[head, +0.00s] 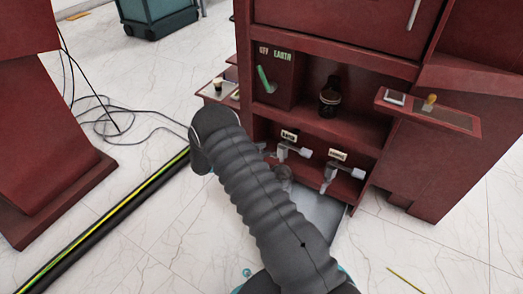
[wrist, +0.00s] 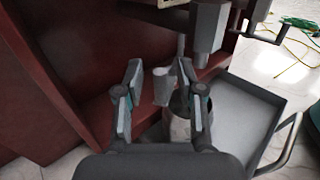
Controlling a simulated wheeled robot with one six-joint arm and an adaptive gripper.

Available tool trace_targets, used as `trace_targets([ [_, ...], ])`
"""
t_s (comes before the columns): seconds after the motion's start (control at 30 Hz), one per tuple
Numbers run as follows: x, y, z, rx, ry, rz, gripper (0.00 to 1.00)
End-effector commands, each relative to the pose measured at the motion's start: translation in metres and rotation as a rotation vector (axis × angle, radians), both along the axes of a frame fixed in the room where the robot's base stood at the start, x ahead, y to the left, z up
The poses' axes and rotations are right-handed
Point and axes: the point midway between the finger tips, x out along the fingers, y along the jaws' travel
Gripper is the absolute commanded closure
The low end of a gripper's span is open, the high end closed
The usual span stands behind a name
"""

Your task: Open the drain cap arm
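Two grey valves with pale handles stick out of the red cabinet's lower front in the head view, a left one (head: 290,151) and a right one (head: 330,176). Their labels are too small to read surely. In the wrist view my gripper (wrist: 159,72) is open, its two fingers on either side of a short grey peg-like part (wrist: 162,86). Gaps show between it and both fingers. I cannot tell for sure whether this part is the drain cap arm. A grey valve body (wrist: 208,28) hangs above right. In the head view my arm mostly hides the gripper.
A round metal container (wrist: 178,127) stands just below the fingers. A grey tray (wrist: 240,112) with a rail lies to the right. The red cabinet wall (wrist: 75,60) is close on the left. A side shelf (head: 430,108) juts out from the cabinet. Black cables (head: 100,110) lie on the floor.

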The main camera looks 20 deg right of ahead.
Motion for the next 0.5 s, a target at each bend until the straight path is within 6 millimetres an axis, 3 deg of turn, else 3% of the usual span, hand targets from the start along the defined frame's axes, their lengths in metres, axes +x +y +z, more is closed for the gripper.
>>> trace_targets([
  [0.27, 0.0, 0.008, 0.0, 0.0, -0.001, 0.0, 0.62],
  [0.5, -0.002, 0.05, 0.0, 0.001, -0.001, 0.002, 0.62],
])
